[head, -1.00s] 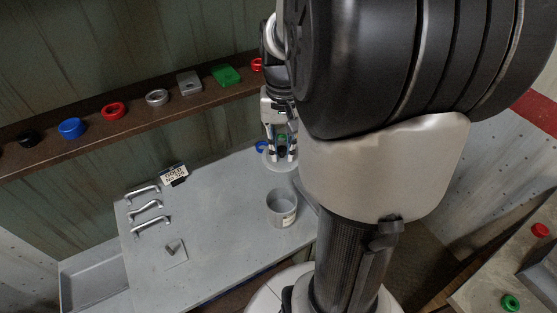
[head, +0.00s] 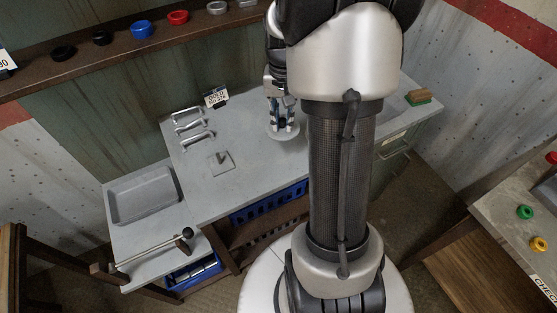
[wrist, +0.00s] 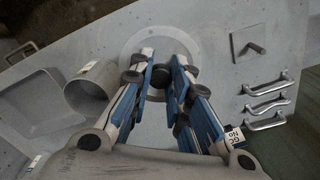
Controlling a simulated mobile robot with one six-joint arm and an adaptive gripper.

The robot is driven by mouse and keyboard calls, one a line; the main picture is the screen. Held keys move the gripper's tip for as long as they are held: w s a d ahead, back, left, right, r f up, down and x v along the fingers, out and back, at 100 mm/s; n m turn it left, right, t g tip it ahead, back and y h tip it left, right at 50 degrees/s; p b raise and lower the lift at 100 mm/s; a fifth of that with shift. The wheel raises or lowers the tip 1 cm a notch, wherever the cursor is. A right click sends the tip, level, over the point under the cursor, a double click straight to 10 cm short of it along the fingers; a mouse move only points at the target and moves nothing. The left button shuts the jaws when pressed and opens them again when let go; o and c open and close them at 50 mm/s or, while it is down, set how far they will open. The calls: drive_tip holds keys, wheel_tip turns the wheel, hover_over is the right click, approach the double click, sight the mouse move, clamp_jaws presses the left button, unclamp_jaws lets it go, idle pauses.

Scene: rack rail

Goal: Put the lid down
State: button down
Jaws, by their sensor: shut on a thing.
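My gripper (head: 282,128) is shut on the black knob (wrist: 162,75) of a round grey lid. The lid (head: 285,137) shows as a pale disc under the fingertips, over the grey worktop. In the wrist view the lid (wrist: 160,37) lies behind the fingers, which cover much of it. I cannot tell whether it touches the worktop. A grey pot (wrist: 88,90) with a white label is open, left of the lid in the wrist view. In the head view the pot is out of sight.
The worktop (head: 235,185) holds several metal handles (head: 192,130), a small square plate with a peg (head: 221,162) and a label sign (head: 216,97). A grey tray (head: 145,193) sits at the left. A shelf (head: 110,62) with coloured rings runs behind.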

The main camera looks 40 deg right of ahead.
wheel_tip(320, 180, down, 15)
drive_tip(key=b, duration=0.4)
drive_tip(key=shift+f+b, duration=0.15)
drive_tip(key=shift+b, duration=0.15)
drive_tip(key=shift+f, duration=0.2)
drive_tip(key=c, duration=1.5)
unclamp_jaws()
drive_tip(key=shift+r, duration=0.1)
